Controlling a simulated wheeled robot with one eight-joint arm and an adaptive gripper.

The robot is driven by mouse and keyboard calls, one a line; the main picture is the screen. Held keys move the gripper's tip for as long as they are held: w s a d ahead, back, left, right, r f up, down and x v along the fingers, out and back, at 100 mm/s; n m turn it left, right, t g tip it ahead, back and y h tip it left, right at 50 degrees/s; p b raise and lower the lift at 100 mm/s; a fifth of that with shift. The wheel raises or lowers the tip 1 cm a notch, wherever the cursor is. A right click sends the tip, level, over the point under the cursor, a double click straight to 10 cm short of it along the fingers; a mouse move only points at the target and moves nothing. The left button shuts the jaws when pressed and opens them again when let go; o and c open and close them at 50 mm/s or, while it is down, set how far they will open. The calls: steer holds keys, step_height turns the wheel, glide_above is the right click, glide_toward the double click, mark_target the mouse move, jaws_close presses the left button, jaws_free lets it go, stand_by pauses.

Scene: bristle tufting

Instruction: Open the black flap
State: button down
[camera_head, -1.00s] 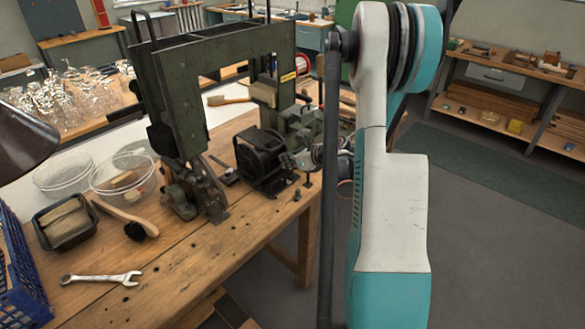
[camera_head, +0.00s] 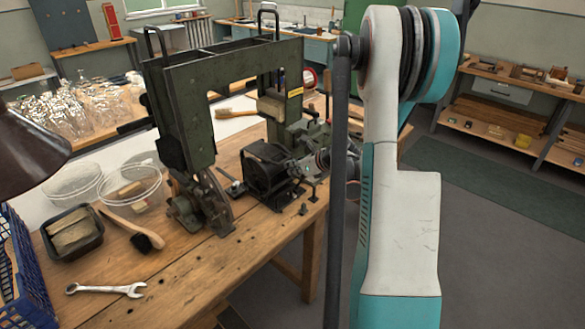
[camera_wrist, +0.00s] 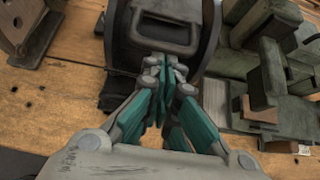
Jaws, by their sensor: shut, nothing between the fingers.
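A black boxy housing (camera_head: 269,173) stands on the wooden bench beside the green machine frame. In the wrist view a dark unit with a curved body and a recessed grey-black panel (camera_wrist: 168,32) lies straight ahead of my gripper. I cannot tell for sure which dark panel is the flap, and no clear opening shows. My gripper (camera_wrist: 160,68) is shut and empty, its fingertips at the near edge of that panel; contact cannot be told. In the head view my gripper is small, beside the housing's right side, and partly hidden by my arm.
The tall green frame (camera_head: 228,68) rises over the bench. Green metal blocks (camera_wrist: 268,75) stand close right of my gripper. A wrench (camera_head: 105,290), a brush (camera_head: 135,230), a black tray (camera_head: 72,232) and clear dishes (camera_head: 130,183) lie left. Bare wood (camera_head: 215,262) is in front.

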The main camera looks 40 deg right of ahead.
steer(key=w+r+g+p, duration=0.3)
steer(key=r+p, duration=0.3)
steer(key=r, duration=0.1)
steer(key=w+r+g+p, duration=0.3)
steer(key=r+p, duration=0.3)
steer(key=r, duration=0.2)
steer(key=shift+w+a+g+h, duration=0.25)
steer(key=shift+w+g+h, duration=0.05)
steer(key=shift+g, duration=0.1)
